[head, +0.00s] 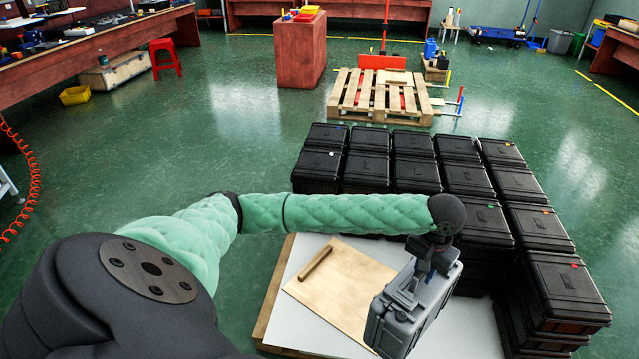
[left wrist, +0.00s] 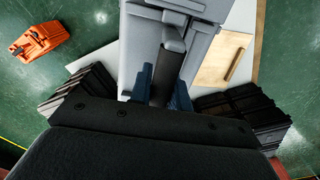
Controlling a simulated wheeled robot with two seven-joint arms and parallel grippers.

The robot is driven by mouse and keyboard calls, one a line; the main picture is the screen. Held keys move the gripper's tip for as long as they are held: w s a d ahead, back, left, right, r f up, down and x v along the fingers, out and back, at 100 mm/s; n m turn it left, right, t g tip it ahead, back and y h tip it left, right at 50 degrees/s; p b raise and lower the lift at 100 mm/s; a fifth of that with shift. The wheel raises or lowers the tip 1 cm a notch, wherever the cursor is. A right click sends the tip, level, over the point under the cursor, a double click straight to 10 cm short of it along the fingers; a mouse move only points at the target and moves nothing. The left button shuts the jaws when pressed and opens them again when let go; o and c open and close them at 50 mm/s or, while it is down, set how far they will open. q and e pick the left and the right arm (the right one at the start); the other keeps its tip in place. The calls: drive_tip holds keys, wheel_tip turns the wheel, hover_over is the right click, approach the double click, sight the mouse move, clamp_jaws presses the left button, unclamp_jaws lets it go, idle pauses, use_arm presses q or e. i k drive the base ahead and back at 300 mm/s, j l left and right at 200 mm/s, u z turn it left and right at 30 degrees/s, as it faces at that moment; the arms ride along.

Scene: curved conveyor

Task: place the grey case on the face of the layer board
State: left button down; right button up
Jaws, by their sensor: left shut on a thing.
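The grey case (head: 392,327) hangs from my left gripper (head: 418,283), which is shut on its handle. In the left wrist view the grey case (left wrist: 142,40) fills the top middle, with the blue fingers of my left gripper (left wrist: 162,92) on either side of the dark handle. A thin plywood board (head: 335,302) with a wooden bar (head: 316,263) on it, which looks like the layer board, lies on a white sheet (head: 296,262). The case overlaps the board's right edge in the head view; I cannot tell its height above it. My right gripper is out of view.
Stacked black cases (head: 413,175) line the back and right of the white sheet. An empty wooden pallet (head: 350,98) lies farther back on the green floor. An orange object (left wrist: 38,42) shows in the left wrist view. The floor to the left is mostly clear.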

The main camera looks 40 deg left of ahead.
sight(362, 274)
drive_tip(key=i+u, duration=0.2)
drive_tip(key=u, duration=0.15)
drive_tip(key=i+l+u, duration=0.15)
drive_tip(key=u, duration=0.2)
drive_tip(key=i+l+u, duration=0.15)
drive_tip(key=i+u, duration=0.2)
drive_tip(key=i+l+u, duration=0.1)
drive_tip(key=i+l, duration=0.2)
drive_tip(key=i+l+u, duration=0.1)
drive_tip(key=i+l, duration=0.2)
drive_tip(key=l, duration=0.15)
